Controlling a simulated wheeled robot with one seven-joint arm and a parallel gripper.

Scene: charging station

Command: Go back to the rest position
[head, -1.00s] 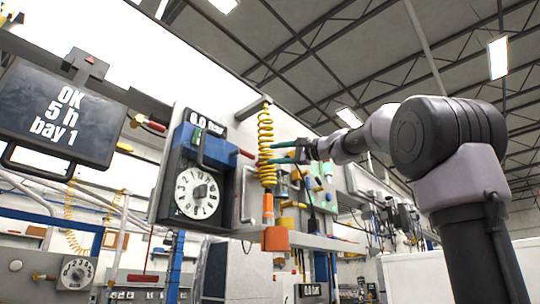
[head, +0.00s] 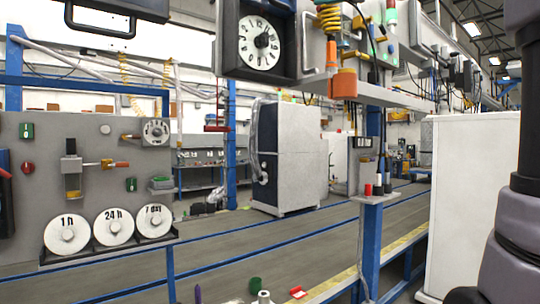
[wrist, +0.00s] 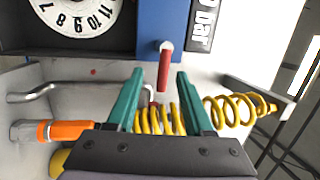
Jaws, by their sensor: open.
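My gripper (wrist: 159,82) shows in the wrist view with its two green fingers apart and nothing held between them. A red handle (wrist: 164,72) on the blue box (wrist: 168,25) appears between the fingertips, seemingly beyond them. A yellow coiled hose (wrist: 232,108) runs behind the fingers. In the head view my gripper is out of the picture; only parts of my arm show at the right edge. There the yellow hose (head: 329,16) hangs beside a dial (head: 261,43), above an orange block (head: 343,84).
In the wrist view a bent metal handle (wrist: 35,93) and an orange fitting (wrist: 60,130) lie at the left. The head view shows a grey panel (head: 85,205) with several knobs, a white cabinet (head: 293,150), a blue-framed bench and a white partition (head: 468,190) near my arm.

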